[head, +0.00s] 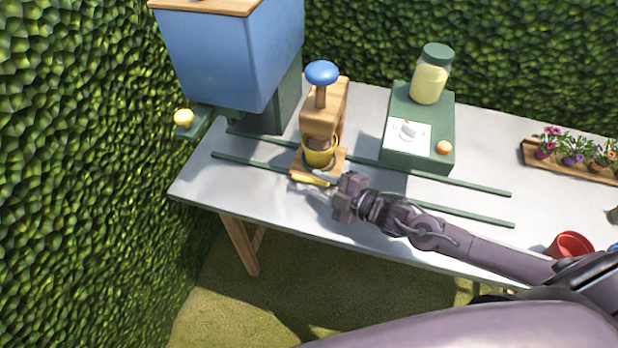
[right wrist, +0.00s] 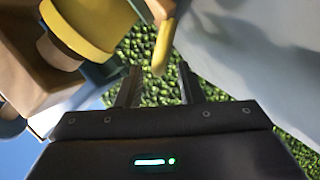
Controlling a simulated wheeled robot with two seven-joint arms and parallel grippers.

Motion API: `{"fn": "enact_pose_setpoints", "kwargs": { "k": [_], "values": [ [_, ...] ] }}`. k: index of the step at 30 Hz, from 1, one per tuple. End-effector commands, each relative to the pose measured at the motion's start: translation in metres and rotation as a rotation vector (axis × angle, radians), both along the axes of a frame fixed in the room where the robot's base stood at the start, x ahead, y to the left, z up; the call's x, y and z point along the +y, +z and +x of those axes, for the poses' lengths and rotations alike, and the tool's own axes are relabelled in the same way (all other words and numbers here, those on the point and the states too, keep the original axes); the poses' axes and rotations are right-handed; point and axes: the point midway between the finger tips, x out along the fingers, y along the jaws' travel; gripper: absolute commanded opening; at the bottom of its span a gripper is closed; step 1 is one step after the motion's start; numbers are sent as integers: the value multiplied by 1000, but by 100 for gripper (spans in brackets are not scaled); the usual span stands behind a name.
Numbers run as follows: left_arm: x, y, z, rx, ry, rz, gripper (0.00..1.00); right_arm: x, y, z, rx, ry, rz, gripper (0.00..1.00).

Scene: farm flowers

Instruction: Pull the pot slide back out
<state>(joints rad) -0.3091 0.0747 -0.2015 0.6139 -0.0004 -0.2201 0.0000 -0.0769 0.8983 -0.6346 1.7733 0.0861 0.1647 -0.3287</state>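The pot slide (head: 335,160) is a small wooden plate on two green rails, with a yellow pot (head: 318,158) on it under a wooden press. Its yellow handle (head: 310,179) sticks out toward the table's front edge. My right gripper (head: 335,190) is at the outer end of this handle. In the right wrist view its two fingers (right wrist: 160,72) are apart, with the tip of the handle (right wrist: 162,45) showing between them and a gap on each side. The yellow pot (right wrist: 85,25) also shows there at the upper left. My left gripper is not in view.
The wooden press (head: 325,110) has a blue knob and stands beside a large blue hopper (head: 235,55). A green box (head: 415,150) with a dial and a jar stands to the right. The green rails (head: 450,208) run right across open tabletop. A red pot (head: 570,246) sits at the right.

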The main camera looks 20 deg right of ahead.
Motion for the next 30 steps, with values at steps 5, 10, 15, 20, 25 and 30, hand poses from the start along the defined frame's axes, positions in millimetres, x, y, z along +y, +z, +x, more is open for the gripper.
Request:
{"fn": "enact_pose_setpoints", "kwargs": {
  "k": [5,10,15,20,25,30],
  "values": [
    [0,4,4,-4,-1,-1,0,14,-4,20,0,-2,2,34],
    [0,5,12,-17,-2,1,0,19,-7,25,1,0,1,34],
    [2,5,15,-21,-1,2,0,20,-7,26,2,-1,0,34],
    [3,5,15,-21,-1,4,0,19,-7,25,2,-1,0,21],
    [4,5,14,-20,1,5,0,19,-7,25,2,-1,0,0],
    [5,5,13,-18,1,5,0,19,-7,25,2,-1,1,0]
  ]
}}
